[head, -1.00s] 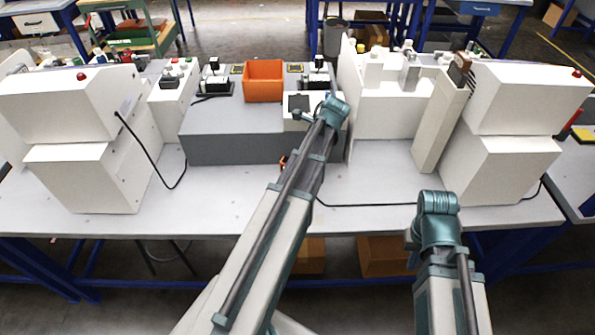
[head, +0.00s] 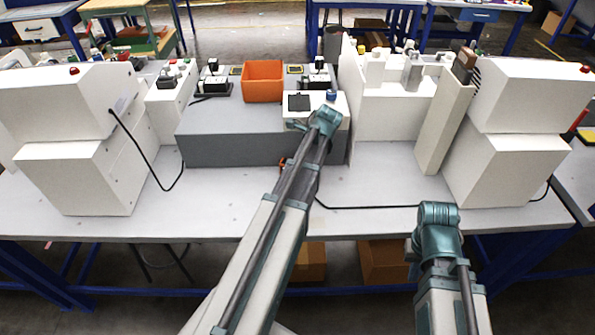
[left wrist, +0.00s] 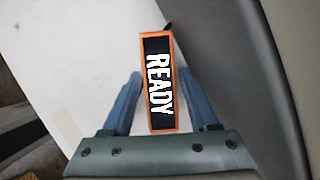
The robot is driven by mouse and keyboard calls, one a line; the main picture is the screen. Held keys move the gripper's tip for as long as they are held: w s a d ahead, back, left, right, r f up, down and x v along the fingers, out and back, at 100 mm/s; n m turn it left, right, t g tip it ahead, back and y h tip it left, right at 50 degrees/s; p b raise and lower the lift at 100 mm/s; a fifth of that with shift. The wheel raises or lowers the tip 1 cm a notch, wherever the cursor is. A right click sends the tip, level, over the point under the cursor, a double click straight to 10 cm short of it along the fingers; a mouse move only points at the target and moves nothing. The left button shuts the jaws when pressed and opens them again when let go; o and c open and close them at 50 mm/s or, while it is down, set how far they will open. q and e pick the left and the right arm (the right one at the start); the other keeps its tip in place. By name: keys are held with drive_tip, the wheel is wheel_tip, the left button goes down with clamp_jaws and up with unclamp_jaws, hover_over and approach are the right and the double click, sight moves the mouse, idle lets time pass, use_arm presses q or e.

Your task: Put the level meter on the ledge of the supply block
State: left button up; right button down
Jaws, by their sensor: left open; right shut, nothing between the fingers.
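The level meter, an orange-rimmed block with a black face reading READY, shows in the left wrist view (left wrist: 158,82). In the head view only a bit of orange (head: 283,163) shows beside my left arm, in front of the grey block. My left gripper (left wrist: 163,78) is open, its two blue fingers on either side of the meter with gaps visible. In the head view that gripper is hidden behind its arm. My right gripper (head: 412,250) is shut and empty, low at the front right, partly hidden. No label shows which block is the supply block.
A long grey block (head: 225,145) stands mid-table with an orange bin (head: 262,82) on top. A stepped white block (head: 390,125) is to its right. Tall white housings (head: 80,170) (head: 505,165) flank the table. A black cable (head: 370,207) crosses the front; the front-left tabletop is clear.

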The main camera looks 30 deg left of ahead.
use_arm(q)
drive_tip(key=shift+f, duration=0.15)
clamp_jaws()
idle(0.4)
drive_tip(key=shift+r+p, duration=0.5)
drive_tip(key=shift+r, duration=0.1)
wheel_tip(320, 180, up, 4)
drive_tip(key=p, duration=0.3)
drive_tip(key=shift+d+f+p, duration=0.1)
drive_tip(key=shift+f+p, duration=0.05)
drive_tip(key=shift+p, duration=0.2)
drive_tip(key=s+d, duration=0.3)
drive_tip(key=d, duration=0.4)
drive_tip(key=s+d, duration=0.4)
drive_tip(key=d, duration=0.3)
drive_tip(key=shift+r+p, duration=0.3)
drive_tip(key=shift+p, duration=0.05)
